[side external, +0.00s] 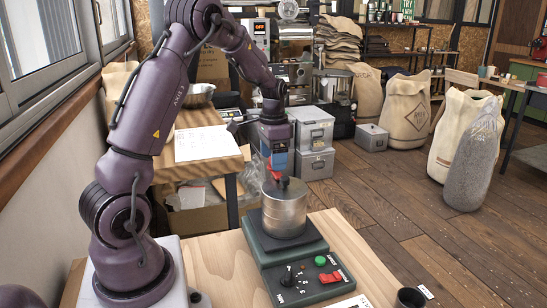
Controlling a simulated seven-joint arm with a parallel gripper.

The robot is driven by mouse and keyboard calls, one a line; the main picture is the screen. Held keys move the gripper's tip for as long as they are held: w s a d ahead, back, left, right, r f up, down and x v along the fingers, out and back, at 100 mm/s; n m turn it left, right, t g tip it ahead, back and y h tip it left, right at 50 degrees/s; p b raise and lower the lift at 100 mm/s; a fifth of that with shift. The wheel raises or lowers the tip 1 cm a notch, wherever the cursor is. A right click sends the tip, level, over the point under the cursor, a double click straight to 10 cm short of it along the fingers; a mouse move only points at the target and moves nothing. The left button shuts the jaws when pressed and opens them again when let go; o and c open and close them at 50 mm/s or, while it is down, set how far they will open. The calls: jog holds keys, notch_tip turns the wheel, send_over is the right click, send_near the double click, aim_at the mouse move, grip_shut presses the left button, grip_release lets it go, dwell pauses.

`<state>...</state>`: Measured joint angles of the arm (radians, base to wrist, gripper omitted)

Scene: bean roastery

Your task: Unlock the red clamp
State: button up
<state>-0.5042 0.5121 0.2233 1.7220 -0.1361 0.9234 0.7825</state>
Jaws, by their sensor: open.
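A metal canister (285,212) with a dark lid knob stands upright on a dark green machine on the wooden table. The gripper is open.
The machine's front panel (304,282) has a black knob (288,278), a green button (320,261) and a red switch (338,277). A dark cup (410,298) stands at the table's front right. Bare tabletop (222,270) lies left of the machine.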

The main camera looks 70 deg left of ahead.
jog(key=shift+f, duration=0.2)
jog(key=c, duration=0.9)
